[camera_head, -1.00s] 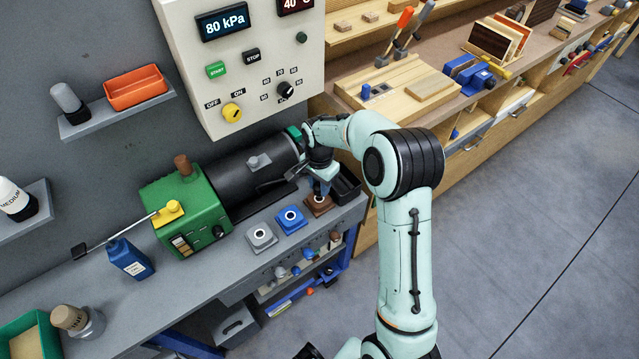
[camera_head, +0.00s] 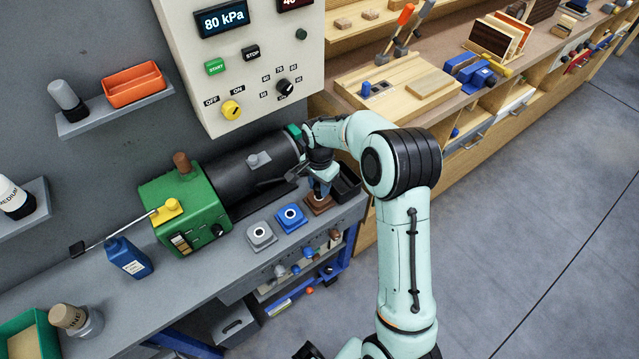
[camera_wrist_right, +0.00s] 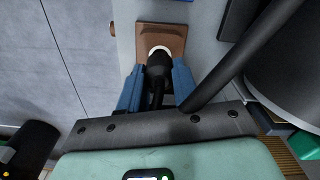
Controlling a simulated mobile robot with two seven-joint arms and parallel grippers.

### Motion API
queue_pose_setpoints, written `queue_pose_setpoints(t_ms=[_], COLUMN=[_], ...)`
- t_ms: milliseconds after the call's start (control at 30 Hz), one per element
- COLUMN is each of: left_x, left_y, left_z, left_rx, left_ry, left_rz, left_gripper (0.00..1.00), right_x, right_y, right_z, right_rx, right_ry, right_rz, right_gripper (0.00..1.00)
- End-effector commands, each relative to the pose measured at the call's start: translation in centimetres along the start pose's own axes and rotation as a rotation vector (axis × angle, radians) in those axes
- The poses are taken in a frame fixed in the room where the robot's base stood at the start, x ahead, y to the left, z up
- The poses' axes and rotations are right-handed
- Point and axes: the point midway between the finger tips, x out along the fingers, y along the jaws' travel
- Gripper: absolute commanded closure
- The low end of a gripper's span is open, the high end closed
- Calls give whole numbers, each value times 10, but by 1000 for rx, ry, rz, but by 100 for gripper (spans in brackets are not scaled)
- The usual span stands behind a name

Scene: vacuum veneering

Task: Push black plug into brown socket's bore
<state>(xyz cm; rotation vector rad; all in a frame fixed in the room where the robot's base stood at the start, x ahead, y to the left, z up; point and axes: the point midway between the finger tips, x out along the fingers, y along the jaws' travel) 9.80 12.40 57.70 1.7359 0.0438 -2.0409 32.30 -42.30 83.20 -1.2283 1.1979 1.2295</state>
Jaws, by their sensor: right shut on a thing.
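The brown socket (camera_head: 318,208) sits on the grey bench at the right end of a row of sockets. In the right wrist view the brown socket (camera_wrist_right: 176,32) shows a pale ring around its bore. My right gripper (camera_head: 321,190) is right above it, pointing down. In the wrist view its blue fingers (camera_wrist_right: 157,84) are shut on the black plug (camera_wrist_right: 158,66), with a dark cable running back between them. The plug's front end overlaps the ring and covers the bore. I cannot tell how deep it sits. My left gripper is not in view.
A blue socket (camera_head: 291,217) and a grey socket (camera_head: 261,235) stand to the left. Behind them is a green and black pump (camera_head: 185,210). A black open bin (camera_head: 347,184) is close on the right. The control panel (camera_head: 250,75) rises behind the arm.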

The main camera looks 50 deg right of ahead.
Motion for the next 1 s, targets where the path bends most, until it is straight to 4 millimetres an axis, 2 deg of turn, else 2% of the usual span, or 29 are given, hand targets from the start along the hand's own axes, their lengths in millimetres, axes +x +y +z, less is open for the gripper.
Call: queue_pose_setpoints(t_ms=[700, 733, 800, 1000], left_x=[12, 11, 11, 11], left_y=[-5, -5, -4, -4], left_z=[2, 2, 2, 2], left_rx=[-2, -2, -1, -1], left_ry=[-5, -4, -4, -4], left_rz=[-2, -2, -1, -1], left_gripper=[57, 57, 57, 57], right_x=[18, 18, 17, 17], right_y=[0, 0, 0, 0], right_z=[0, 0, 0, 0], right_rx=[0, 0, 0, 0], right_ry=[0, 0, 0, 0], right_rz=[-1, -1, -1, -1], right_gripper=[100, 58, 38, 38])
